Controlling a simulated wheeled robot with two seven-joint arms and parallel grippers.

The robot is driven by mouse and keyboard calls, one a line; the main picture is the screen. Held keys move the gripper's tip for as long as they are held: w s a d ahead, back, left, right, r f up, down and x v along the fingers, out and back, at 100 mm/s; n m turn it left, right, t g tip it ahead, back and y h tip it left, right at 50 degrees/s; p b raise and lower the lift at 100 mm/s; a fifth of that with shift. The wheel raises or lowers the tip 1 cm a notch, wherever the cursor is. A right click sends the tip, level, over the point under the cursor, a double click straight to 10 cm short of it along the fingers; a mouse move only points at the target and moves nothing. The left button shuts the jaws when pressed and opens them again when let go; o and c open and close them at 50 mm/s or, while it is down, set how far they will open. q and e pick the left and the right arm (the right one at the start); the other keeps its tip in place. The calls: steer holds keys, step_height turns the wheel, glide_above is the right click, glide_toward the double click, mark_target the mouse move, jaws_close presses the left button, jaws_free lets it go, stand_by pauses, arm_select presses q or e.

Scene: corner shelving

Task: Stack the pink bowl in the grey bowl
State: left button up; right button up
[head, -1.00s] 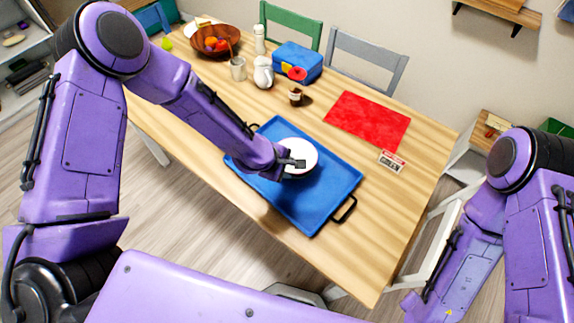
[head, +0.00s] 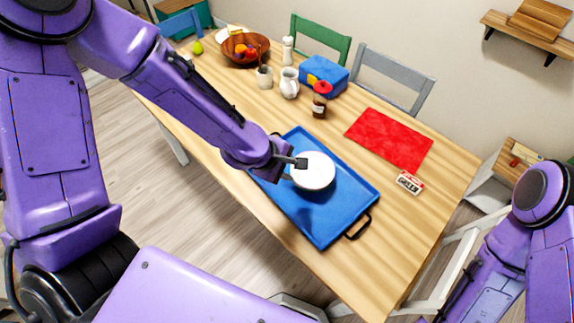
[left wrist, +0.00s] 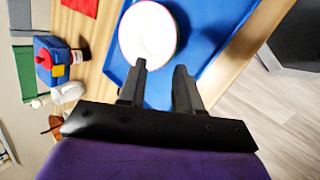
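A round bowl, pale inside, stands on the blue tray (head: 335,222) in the head view; this bowl (head: 316,176) also shows in the left wrist view (left wrist: 150,32) with a thin pinkish rim. I cannot make out a separate grey bowl; whether one sits under the pale bowl is hidden. My left gripper (head: 297,162) is at the bowl's upper-left edge. My right gripper is outside the views.
A red mat (head: 390,138) and a small labelled box (head: 410,183) lie right of the tray. A jar (head: 320,103), a white jug (head: 289,85), a blue lunch box (head: 323,75) and a fruit bowl (head: 245,55) stand behind. The tray's lower part is clear.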

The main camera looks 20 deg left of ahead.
arm_select(q)
steer(key=shift+s+a+r, duration=0.15)
steer(key=shift+s+r, duration=0.1)
steer(key=shift+r, duration=0.25)
steer(key=s+a+f+m+g+y, duration=0.1)
steer(key=s+a+f+m+y, duration=0.35)
steer(key=s+a+f, duration=0.45)
steer(key=s+a+f+m+g+y, duration=0.1)
steer(key=s+a+f+m+y, duration=0.35)
steer(key=s+f, duration=0.7)
step_height(320, 180, down, 9)
steer(key=s+a+h+b, duration=0.1)
steer(key=h+b, duration=0.1)
steer(key=b, duration=0.8)
steer(key=shift+f+b, duration=0.15)
steer(key=shift+b, duration=0.15)
steer(key=shift+s+a, duration=0.1)
steer(key=shift+s, duration=0.05)
